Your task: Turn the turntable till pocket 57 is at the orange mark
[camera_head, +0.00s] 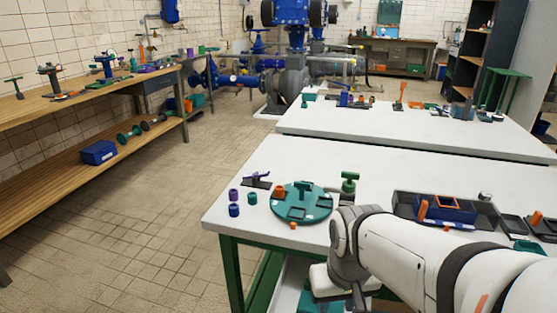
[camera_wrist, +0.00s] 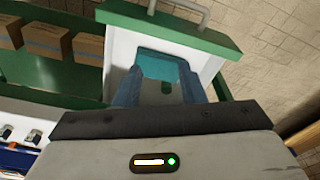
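The teal round turntable (camera_head: 284,207) lies on the white table near its front left. It has several dark square pockets and a raised knob at its middle. Pocket numbers are too small to read. In the wrist view, my gripper (camera_wrist: 159,90) has its two fingers apart, away from the turntable and low beside the table. A teal surface shows beyond the fingers; nothing is clearly held.
Purple and blue cups (camera_head: 234,203) stand left of the turntable. A green T-handled piece (camera_head: 349,183) stands close behind its right side, near my arm. A dark tray with a blue bin (camera_head: 456,211) lies at right. Cardboard boxes (camera_wrist: 45,42) show in the wrist view.

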